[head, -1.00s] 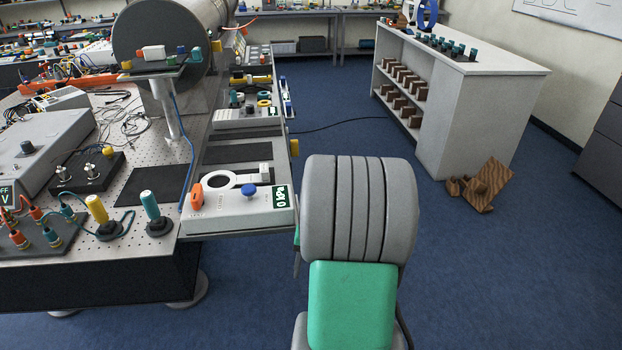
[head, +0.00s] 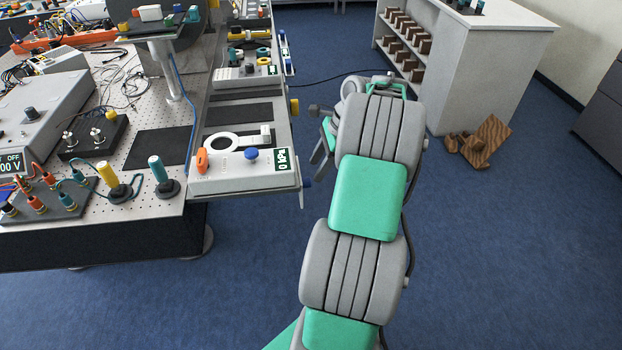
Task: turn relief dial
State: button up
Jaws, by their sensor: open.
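A light grey control unit (head: 225,178) sits at the table's front right corner with a dark display (head: 283,160) reading 0 kPa. On its top are a blue round knob (head: 251,153), an orange handle (head: 202,161) and a white ring (head: 221,143). Another blue knob (head: 307,183) sticks out from its right side. No label naming the relief dial is readable. My gripper (head: 322,158) is right of the unit, apart from it, pointing down. It is partly hidden behind my arm; its jaws are open and nothing shows between them.
A yellow knob (head: 294,106) juts from the table's right edge farther back. Yellow (head: 114,180) and teal (head: 162,176) upright handles stand left of the unit. The blue floor between is clear.

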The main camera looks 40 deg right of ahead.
aim_at(306, 183)
jog(key=x, duration=0.5)
jog(key=shift+a+f, duration=0.1)
jog(key=shift+f, duration=0.2)
grip_shut()
